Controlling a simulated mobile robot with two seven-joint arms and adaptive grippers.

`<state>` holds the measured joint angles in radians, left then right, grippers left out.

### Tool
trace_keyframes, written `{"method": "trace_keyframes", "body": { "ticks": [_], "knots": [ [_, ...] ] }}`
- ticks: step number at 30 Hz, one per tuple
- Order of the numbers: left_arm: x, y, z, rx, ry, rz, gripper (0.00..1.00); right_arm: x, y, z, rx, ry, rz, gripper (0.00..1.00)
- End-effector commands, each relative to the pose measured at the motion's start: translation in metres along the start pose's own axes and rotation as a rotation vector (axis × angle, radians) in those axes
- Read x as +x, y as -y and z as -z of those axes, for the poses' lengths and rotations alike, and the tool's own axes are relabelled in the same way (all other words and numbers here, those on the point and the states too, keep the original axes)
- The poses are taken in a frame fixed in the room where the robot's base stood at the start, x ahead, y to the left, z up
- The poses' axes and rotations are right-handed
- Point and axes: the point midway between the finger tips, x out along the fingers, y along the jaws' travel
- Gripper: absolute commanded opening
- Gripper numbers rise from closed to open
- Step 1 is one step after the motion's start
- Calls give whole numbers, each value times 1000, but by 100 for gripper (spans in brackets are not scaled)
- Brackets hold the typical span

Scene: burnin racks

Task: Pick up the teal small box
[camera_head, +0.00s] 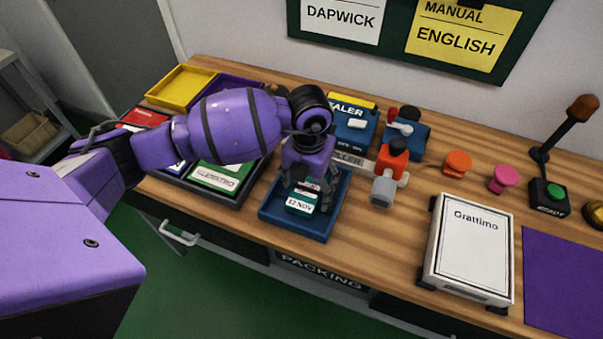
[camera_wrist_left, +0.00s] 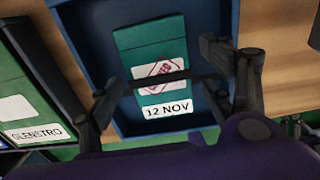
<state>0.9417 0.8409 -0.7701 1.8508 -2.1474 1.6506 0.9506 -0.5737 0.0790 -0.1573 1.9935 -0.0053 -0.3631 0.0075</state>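The teal small box (camera_head: 304,196) lies in a blue tray (camera_head: 325,232) on the wooden bench, with a white "12 NOV" label on its near side. In the left wrist view the box (camera_wrist_left: 150,38) shows a stamped label, with a dark band across it. My left gripper (camera_head: 308,186) points down over the box. In the wrist view its fingers (camera_wrist_left: 168,88) are spread on either side of the box, with no clear grip on it. Whether the fingertips touch it is unclear. My right gripper is out of view.
A dark tray (camera_head: 228,197) with labelled boxes stands left of the blue tray. A red-and-grey hand tool (camera_head: 389,175) is close on the right. A white "Grattimo" box (camera_head: 469,246) and purple mat (camera_head: 567,285) lie farther right. A yellow tray (camera_head: 181,87) is at the back left.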

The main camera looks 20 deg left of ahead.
Motion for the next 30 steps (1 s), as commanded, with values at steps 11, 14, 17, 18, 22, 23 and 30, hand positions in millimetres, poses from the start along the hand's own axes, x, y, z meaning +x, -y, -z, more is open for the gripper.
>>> {"method": "trace_keyframes", "body": {
  "ticks": [11,14,17,18,22,23,30],
  "knots": [
    [-1,0,-1,0,2,0,21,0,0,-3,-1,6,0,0],
    [-1,0,-1,0,2,0,21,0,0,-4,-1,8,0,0],
    [-2,0,-1,0,2,0,21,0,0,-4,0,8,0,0],
    [-3,0,-1,0,2,0,21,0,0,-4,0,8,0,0],
    [-12,0,-2,0,5,1,21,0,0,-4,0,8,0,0],
    [-15,0,-2,0,6,1,21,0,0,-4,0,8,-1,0],
    [-57,3,18,5,7,0,21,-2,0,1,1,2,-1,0]
  ]
}}
